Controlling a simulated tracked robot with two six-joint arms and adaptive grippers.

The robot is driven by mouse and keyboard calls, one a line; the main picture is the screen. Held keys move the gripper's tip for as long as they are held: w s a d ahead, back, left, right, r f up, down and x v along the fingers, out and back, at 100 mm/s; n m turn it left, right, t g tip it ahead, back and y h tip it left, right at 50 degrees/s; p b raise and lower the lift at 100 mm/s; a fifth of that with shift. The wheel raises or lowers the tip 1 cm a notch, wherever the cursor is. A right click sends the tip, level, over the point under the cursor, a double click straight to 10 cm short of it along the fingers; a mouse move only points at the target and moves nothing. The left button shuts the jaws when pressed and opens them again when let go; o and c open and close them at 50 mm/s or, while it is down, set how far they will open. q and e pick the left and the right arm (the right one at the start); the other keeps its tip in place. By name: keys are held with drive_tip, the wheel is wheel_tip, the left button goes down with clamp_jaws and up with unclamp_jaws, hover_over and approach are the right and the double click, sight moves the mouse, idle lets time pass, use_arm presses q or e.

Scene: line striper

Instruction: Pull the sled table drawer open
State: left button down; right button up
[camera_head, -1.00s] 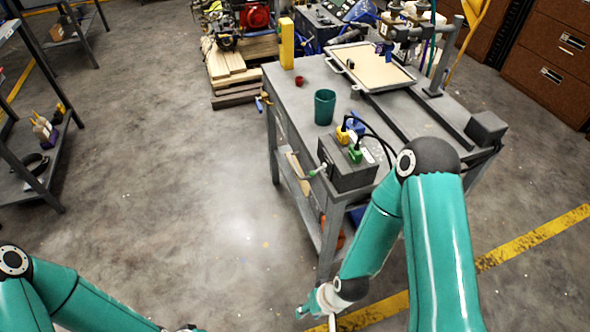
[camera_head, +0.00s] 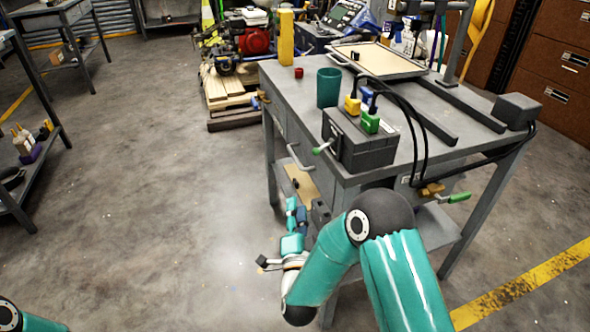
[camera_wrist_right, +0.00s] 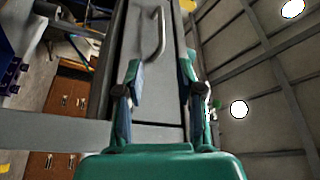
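The grey sled table (camera_head: 350,92) stands at the centre right of the head view, with its drawer side facing left. A drawer front with a curved metal handle (camera_head: 298,158) shows on that side. In the wrist view the drawer front (camera_wrist_right: 130,45) and its handle (camera_wrist_right: 160,35) are beyond my fingertips. My right gripper (camera_head: 296,207) is low beside the table's drawer side. In the wrist view my right gripper (camera_wrist_right: 158,75) is open and empty, its fingers apart, with the handle ahead between them. My left gripper is out of view.
On the tabletop are a green cup (camera_head: 327,88), a red cup (camera_head: 298,72), a dark box with coloured plugs (camera_head: 362,145) and a tray (camera_head: 378,60). Cables hang over the table's right end. The floor (camera_head: 150,190) left of the table is clear.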

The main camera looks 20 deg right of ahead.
sight(296, 157)
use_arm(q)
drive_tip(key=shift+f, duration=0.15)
use_arm(e)
drive_tip(key=x, duration=1.6)
drive_tip(key=shift+w, duration=0.25)
clamp_jaws()
